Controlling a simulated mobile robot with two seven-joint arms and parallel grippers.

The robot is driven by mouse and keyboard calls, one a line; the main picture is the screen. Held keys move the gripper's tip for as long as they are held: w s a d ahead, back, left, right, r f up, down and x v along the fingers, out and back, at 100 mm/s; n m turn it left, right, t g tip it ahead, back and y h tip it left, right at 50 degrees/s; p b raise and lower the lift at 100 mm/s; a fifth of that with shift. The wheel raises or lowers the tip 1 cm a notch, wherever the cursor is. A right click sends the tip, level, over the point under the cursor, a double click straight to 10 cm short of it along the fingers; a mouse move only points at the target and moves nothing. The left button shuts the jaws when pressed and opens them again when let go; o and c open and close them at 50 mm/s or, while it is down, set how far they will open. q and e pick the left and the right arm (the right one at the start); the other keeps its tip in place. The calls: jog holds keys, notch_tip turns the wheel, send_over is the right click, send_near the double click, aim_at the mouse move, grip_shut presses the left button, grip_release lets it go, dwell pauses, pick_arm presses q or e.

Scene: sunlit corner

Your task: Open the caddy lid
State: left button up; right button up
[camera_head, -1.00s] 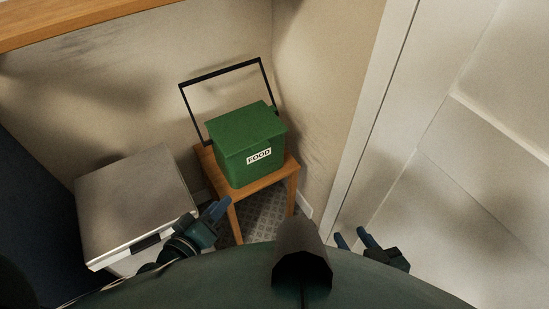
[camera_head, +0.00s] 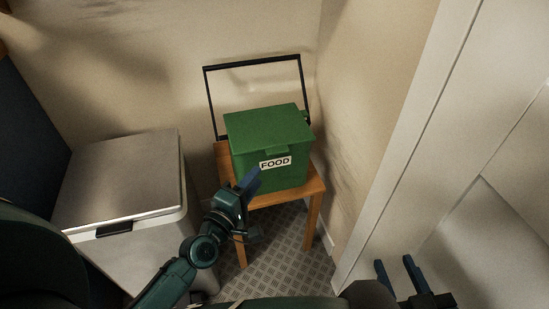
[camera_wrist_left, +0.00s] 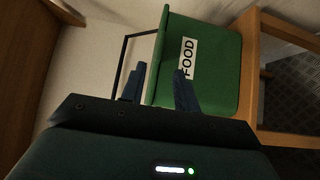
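The green food caddy (camera_head: 270,150) stands on a small wooden stool, with a white FOOD label on its front. Its green lid (camera_head: 265,123) is shut, and its black handle (camera_head: 254,65) stands up behind it. My left gripper (camera_head: 250,180) is just in front of the caddy's lower left front; I cannot tell whether it touches. My right gripper (camera_head: 394,270) is open and empty at the lower right, away from the caddy.
A grey metal bin (camera_head: 120,175) stands left of the wooden stool (camera_head: 314,190). Walls close in behind and to the right of the caddy. A white panelled door (camera_head: 480,130) fills the right side. Patterned floor (camera_head: 285,240) shows in front of the stool.

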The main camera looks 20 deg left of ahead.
pick_arm(q)
jog(key=w+d, duration=0.2)
jog(key=w, duration=0.7)
jog(key=shift+w+b, duration=0.15)
jog(key=shift+b, duration=0.3)
jog(key=shift+c, duration=0.3)
grip_shut()
